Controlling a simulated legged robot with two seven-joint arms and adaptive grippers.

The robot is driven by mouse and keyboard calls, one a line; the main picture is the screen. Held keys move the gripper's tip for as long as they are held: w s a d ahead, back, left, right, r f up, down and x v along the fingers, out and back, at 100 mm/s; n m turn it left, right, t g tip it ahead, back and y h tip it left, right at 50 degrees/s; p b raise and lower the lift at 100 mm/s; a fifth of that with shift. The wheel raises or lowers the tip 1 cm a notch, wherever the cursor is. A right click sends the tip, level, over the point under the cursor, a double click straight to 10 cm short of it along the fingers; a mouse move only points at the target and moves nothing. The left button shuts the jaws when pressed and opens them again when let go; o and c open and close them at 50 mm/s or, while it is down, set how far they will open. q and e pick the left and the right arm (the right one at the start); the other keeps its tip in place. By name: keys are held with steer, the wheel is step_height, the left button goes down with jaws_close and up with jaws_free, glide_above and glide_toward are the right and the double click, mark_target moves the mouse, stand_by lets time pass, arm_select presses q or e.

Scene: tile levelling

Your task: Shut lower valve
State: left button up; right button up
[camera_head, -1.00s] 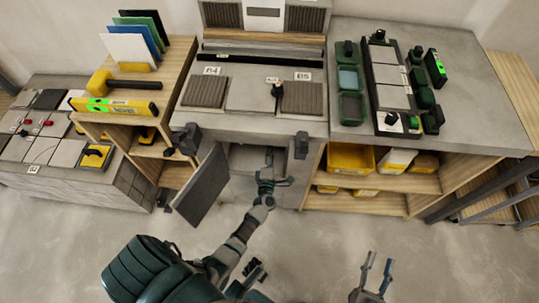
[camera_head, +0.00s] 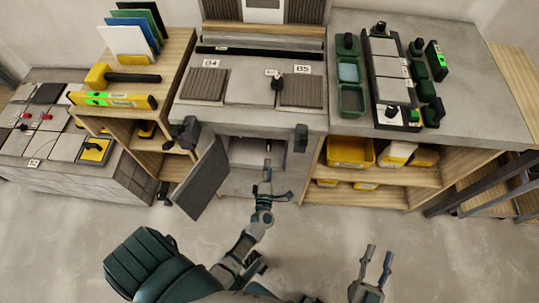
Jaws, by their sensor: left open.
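The cabinet (camera_head: 240,184) under the middle counter stands open, its grey door (camera_head: 203,180) swung out to the left. My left gripper (camera_head: 276,182) is open and empty, in front of the opening at its right part, with one finger pointing into it. The lower valve cannot be made out; the inside is shadowed and partly covered by my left gripper and arm. My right gripper (camera_head: 379,254) is open and empty over the floor, right of and well in front of the cabinet.
Dark blocks (camera_head: 184,134) (camera_head: 300,138) flank the opening at the counter's front edge. Right of it is a wooden shelf (camera_head: 390,192) with yellow bins (camera_head: 350,152); left is a wooden shelf unit (camera_head: 160,165). The floor (camera_head: 330,235) in front is clear.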

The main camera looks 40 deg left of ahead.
arm_select(q)
steer(key=shift+v, duration=1.75)
